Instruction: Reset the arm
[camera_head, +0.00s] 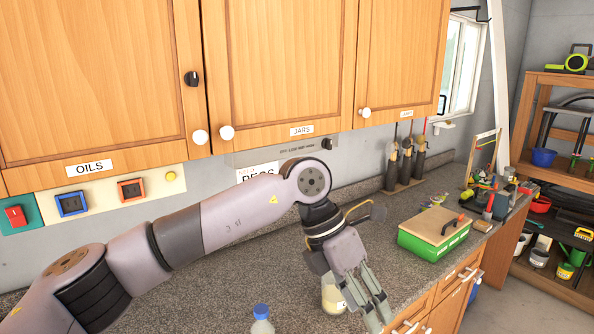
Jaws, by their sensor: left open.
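My left arm comes in from the lower left and reaches across the counter. My left gripper (368,304) hangs from its end, fingers pointing down toward the counter's front edge. Its fingers are apart, and I see nothing held between them. A pale jar (333,294) stands just behind and left of the fingers, partly hidden by the gripper; I cannot tell whether they touch. My right gripper is not in view.
The stone counter (215,292) runs along the wall below wooden cupboards (280,65). A bottle with a blue cap (262,318) stands at the bottom edge. A green box with a wooden lid (434,232) sits right of the gripper. Shelves (560,185) stand far right.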

